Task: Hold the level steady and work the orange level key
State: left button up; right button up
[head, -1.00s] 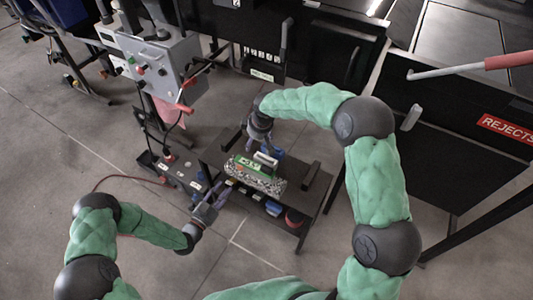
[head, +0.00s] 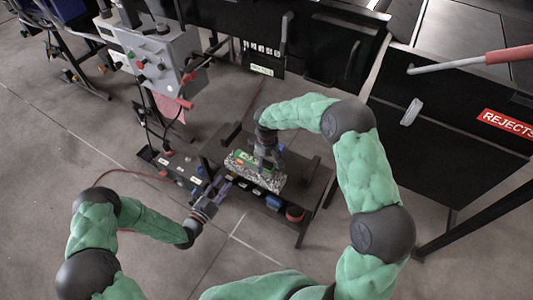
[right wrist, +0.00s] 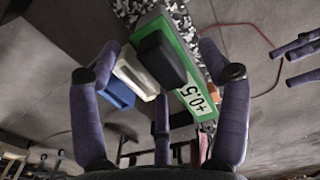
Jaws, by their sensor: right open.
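The level, with a green face, sits on a speckled stone block (head: 262,178) on the small black stand. In the right wrist view the level's green face (right wrist: 193,88) reads "+0.5", with a black block (right wrist: 160,60) and a pale block (right wrist: 136,76) beside it. My right gripper (head: 268,163) is over the level; its open fingers (right wrist: 158,62) spread either side of these blocks.
A grey control box (head: 160,60) stands behind left. A dark bin marked REJECTS (head: 507,123) is at right. The floor in front is clear.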

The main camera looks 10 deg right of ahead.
jog(key=shift+f, duration=1.55)
jog(key=c, duration=1.5)
jog(key=shift+s+f, duration=0.1)
pick_arm(q)
grip_shut()
pick_arm(e)
jog(key=shift+f, duration=0.1)
